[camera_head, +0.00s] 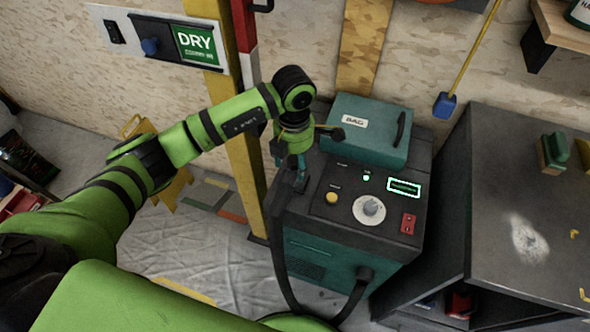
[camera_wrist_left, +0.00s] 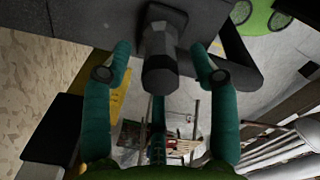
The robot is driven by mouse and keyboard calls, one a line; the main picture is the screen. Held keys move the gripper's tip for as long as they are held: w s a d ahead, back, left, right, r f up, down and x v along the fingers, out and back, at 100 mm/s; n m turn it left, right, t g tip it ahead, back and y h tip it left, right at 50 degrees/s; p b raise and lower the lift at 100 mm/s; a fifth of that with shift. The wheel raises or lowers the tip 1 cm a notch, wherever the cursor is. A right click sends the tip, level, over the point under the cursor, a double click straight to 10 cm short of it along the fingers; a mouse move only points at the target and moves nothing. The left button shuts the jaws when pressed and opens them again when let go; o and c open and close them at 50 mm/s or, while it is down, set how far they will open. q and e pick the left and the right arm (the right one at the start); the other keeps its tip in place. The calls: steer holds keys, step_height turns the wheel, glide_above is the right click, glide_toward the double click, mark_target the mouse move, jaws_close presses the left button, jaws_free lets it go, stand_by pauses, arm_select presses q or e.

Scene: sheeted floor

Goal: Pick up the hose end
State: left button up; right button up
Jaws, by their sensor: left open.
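The hose end (camera_wrist_left: 160,62) is a dark, faceted nozzle in the middle of the left wrist view. My left gripper (camera_wrist_left: 160,82) is open, with teal fingers on both sides of the hose end and visible gaps between. In the head view my left gripper (camera_head: 289,168) points down at the left edge of the dark machine (camera_head: 335,205). The black hose (camera_head: 281,250) hangs from just below the gripper and loops to a fitting on the machine's front. The fingers partly hide the hose end there. My right gripper is not in view.
A teal box labelled BAG (camera_head: 368,128) sits on the machine's top, close to the gripper. A yellow post (camera_head: 247,185) stands just left. A dark workbench (camera_head: 515,190) is at right. Sheeted floor (camera_head: 200,255) lies open at lower left.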

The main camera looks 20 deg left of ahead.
mark_target(294, 171)
arm_select(q)
step_height(294, 171, down, 4)
steer(key=shift+d+r+p, duration=0.1)
steer(key=shift+r+p, duration=0.05)
steer(key=shift+p, duration=0.35)
steer(key=shift+f, duration=0.3)
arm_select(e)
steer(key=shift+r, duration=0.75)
arm_select(q)
jaws_close()
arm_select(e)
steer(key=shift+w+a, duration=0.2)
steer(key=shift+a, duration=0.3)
arm_select(q)
steer(key=shift+w+r, duration=0.1)
steer(key=shift+r, duration=0.1)
